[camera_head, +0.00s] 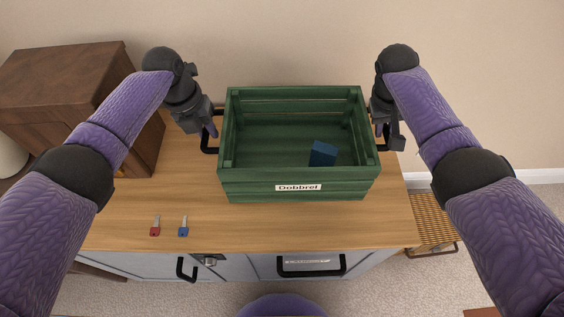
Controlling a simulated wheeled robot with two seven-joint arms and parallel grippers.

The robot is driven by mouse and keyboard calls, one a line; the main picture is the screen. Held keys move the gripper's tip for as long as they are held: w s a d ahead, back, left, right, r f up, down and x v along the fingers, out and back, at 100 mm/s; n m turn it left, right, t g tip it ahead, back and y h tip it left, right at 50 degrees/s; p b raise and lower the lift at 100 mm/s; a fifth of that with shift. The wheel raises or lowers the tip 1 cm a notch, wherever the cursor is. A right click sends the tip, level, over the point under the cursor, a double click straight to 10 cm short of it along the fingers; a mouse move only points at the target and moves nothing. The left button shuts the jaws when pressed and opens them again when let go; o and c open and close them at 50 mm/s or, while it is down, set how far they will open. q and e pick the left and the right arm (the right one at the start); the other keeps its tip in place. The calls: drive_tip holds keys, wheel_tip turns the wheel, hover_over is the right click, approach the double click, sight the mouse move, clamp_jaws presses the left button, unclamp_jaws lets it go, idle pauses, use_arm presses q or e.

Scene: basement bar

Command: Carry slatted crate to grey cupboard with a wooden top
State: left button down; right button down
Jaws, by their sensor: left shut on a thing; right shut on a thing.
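The green slatted crate (299,188) has a label reading "Dobbref" on its front and a small blue block (323,153) inside. It is over the wooden top (330,230) of the grey cupboard (235,265); I cannot tell whether it rests on the top or hangs just above it. My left gripper (211,130) is shut on the crate's black left handle (207,149). My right gripper (381,131) is shut on the crate's right handle, which the gripper partly hides. The crate looks level between both arms.
A red key (155,226) and a blue key (184,227) lie on the wooden top, left of the crate's front. A dark brown wooden cabinet (70,95) stands at the left. A wicker basket (432,222) is on the floor at the right. The wall is close behind.

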use_arm(q)
drive_tip(key=shift+f, duration=0.7)
use_arm(e)
drive_tip(key=shift+f, duration=0.75)
use_arm(q)
drive_tip(key=c, duration=0.6)
unclamp_jaws()
use_arm(e)
drive_tip(key=c, duration=0.6)
unclamp_jaws()
